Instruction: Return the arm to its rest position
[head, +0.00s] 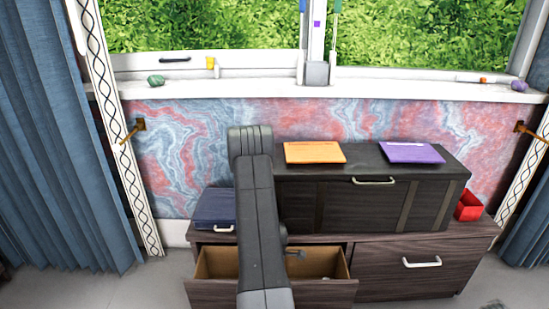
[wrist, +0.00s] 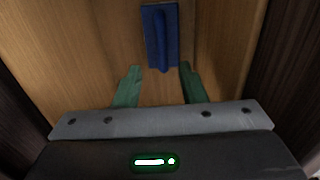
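My arm (head: 262,220) reaches down over the open drawer (head: 203,262) in the head view and covers part of it. In the wrist view my gripper (wrist: 160,72) has its two green fingers spread apart inside a wood-lined space that looks like this drawer. A blue flat object with a raised handle (wrist: 159,28) lies just beyond the fingertips.
A dark cabinet (head: 330,206) stands on the dresser, with an orange notebook (head: 314,153) and a purple one (head: 411,153) on top. A blue case (head: 214,208) is left of it, a red box (head: 469,206) right. A closed drawer (head: 405,277) is beside the open one.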

